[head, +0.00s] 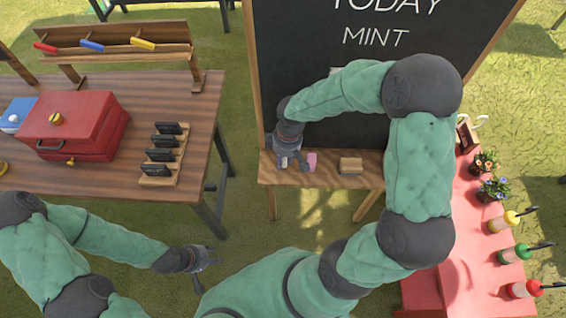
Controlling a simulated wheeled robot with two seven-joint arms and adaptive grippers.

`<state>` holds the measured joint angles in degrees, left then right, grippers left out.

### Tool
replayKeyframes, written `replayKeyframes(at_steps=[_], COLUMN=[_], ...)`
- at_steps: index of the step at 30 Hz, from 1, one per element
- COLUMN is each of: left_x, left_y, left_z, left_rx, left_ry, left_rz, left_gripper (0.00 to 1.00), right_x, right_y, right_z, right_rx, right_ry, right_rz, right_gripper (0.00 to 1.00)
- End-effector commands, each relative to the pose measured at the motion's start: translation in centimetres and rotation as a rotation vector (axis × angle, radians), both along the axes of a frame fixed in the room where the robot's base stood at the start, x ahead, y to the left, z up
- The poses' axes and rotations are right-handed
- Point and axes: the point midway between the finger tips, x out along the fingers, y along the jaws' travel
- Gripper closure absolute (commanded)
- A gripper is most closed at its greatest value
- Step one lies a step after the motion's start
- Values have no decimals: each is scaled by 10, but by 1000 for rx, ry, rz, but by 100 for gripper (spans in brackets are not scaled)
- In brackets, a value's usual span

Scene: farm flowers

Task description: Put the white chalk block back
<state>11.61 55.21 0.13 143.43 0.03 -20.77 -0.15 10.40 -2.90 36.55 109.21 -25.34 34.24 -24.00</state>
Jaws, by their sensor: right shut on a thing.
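My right gripper (291,161) reaches down to the wooden ledge (268,177) of the blackboard, at its left end. It is shut on a small pale thing, taken to be the white chalk block (284,162), mostly hidden by the fingers. I cannot tell whether the block touches the ledge. A pink chalk block (312,161) stands on the ledge just right of this gripper. A brown eraser (350,165) lies further right on the ledge. My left gripper (206,272) is open and empty, low over the grass.
The blackboard (300,45) rises behind the ledge. A wooden table (190,100) at left holds a red toolbox (72,125), a rack of black tags (160,155) and a shelf (120,55) with coloured handles. A red table (465,245) at right holds flowerpots and bottles.

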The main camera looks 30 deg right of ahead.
Motion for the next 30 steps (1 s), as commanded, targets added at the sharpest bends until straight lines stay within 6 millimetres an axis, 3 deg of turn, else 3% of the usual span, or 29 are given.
replayKeyframes(at_steps=[3,15,16,18,30], left_x=[0,0,0,0,0], left_y=[0,0,0,0,0], left_z=[-8,-10,-9,-9,-6], left_rx=[0,0,0,0,0], left_ry=[0,0,0,0,0], left_rz=[0,0,0,0,0], left_gripper=[60,60,60,60,60], right_x=[-1,0,0,0,-1], right_y=[0,1,1,1,1], right_z=[-19,-23,-23,-22,-19], right_rx=[1,1,1,1,1], right_ry=[3,1,1,1,1], right_rz=[-2,-1,-1,-1,-1], right_gripper=[100,100,62,44,44])
